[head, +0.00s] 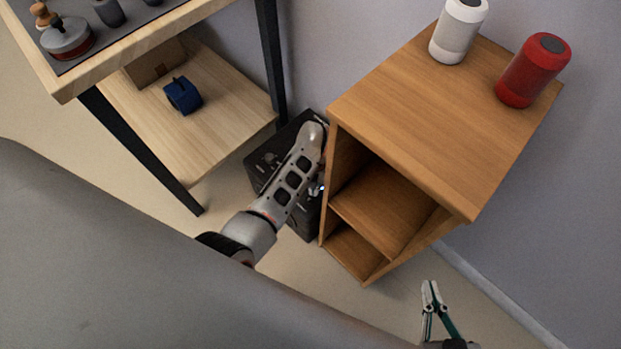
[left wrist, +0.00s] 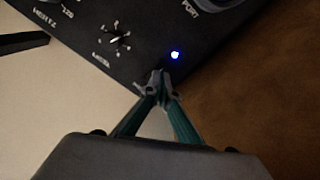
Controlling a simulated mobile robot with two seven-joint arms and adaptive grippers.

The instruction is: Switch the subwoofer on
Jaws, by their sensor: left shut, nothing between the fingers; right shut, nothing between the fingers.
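The subwoofer (head: 302,224) is a black box on the floor between the wooden table and the wooden cabinet, partly hidden by my left arm. Its black panel fills the upper part of the left wrist view (left wrist: 135,62), with a small dial (left wrist: 116,40), white lettering and a blue light (left wrist: 175,55) that is lit. My left gripper (left wrist: 160,78) is shut and empty, its fingertips at the panel just below the light. Whether they touch cannot be told; a switch behind them cannot be made out. My right gripper (head: 430,286) is shut and empty, away at the lower right.
The wooden cabinet (head: 440,110) stands close to the right of the subwoofer, with a white cylinder (head: 458,30) and a red one (head: 533,70) on top. At left, the table's lower shelf (head: 205,135) holds a blue object (head: 183,96). Bare floor lies in front.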

